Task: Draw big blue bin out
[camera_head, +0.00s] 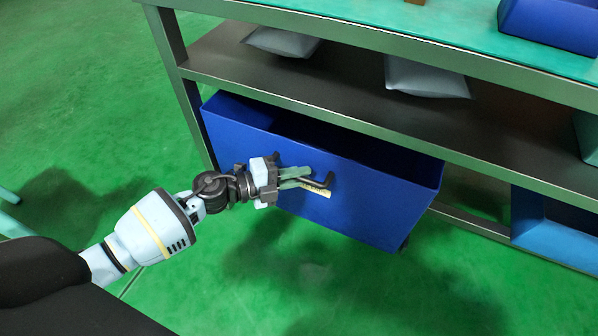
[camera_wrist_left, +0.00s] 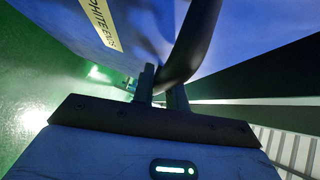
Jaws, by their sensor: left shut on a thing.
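The big blue bin (camera_head: 375,205) sits under the lower shelf of the workbench, with its front end jutting out past the bench frame. A black handle (camera_head: 318,182) and a yellowish label (camera_head: 322,191) are on its front. My left gripper (camera_head: 305,180) is at the bin's front, shut on the black handle. In the left wrist view the handle (camera_wrist_left: 190,45) passes between the fingers (camera_wrist_left: 163,88), with the blue bin face (camera_wrist_left: 145,30) and its label (camera_wrist_left: 101,20) behind. The right gripper is not in view.
The bench's lower shelf (camera_head: 350,85) holds white bags (camera_head: 425,78) (camera_head: 283,42). A blue container (camera_head: 555,25) stands on the green top. A lighter blue bin (camera_head: 555,235) is under the bench at right. The green floor (camera_head: 300,290) before the bin is clear.

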